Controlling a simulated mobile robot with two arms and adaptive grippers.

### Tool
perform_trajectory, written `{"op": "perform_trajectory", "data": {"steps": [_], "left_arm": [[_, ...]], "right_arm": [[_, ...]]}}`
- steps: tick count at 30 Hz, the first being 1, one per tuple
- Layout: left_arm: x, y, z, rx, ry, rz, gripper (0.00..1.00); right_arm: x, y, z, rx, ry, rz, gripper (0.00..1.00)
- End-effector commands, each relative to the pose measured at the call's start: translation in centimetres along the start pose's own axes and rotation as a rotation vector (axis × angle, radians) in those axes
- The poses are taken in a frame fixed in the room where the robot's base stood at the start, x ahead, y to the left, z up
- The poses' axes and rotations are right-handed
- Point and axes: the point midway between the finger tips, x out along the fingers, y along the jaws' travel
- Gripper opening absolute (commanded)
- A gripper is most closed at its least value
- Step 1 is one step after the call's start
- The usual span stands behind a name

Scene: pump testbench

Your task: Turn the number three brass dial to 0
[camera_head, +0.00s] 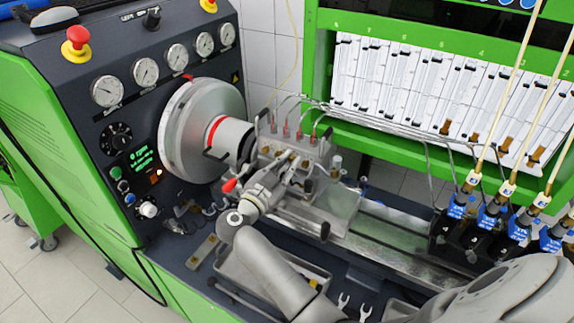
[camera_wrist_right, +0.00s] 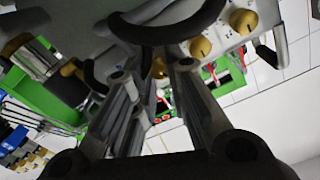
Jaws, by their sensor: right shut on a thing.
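The silver pump block (camera_head: 318,150) carries a row of small brass dials. My right gripper (camera_head: 298,165) reaches in from below, its fingertips against the front of the block. In the right wrist view, its two fingers (camera_wrist_right: 155,76) close around one brass dial (camera_wrist_right: 158,68). Two more brass dials, a nearer one (camera_wrist_right: 200,46) and an outer one (camera_wrist_right: 243,20), sit in line to its right. Another brass part (camera_wrist_right: 72,68) shows to its left. I cannot read any dial number or scale. My left gripper is out of view.
A large round drive wheel (camera_head: 185,130) and a red-tipped lever (camera_head: 229,185) stand left of the pump. Thin metal pipes (camera_head: 360,110) run from the pump's top to the right. A tray (camera_head: 300,270) and wrenches (camera_head: 343,300) lie in front. A dark curved handle (camera_wrist_right: 165,28) passes close to the fingers.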

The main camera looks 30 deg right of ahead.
Motion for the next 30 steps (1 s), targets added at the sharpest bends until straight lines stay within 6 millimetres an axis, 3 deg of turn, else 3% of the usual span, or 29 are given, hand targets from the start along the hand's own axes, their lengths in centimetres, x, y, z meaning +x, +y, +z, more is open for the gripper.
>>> {"op": "perform_trajectory", "data": {"steps": [20,21,23,30], "left_arm": [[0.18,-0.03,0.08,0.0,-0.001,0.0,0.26],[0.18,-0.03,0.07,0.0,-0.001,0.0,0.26],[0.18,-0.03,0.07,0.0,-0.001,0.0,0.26],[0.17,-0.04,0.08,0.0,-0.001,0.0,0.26]], "right_arm": [[-0.09,0.05,0.15,0.077,-0.005,0.001,0.0],[-0.09,0.05,0.15,0.076,-0.005,0.001,0.16],[-0.09,0.05,0.15,0.076,-0.005,0.001,0.24],[-0.05,0.03,0.08,0.076,-0.003,0.0,0.26]]}}
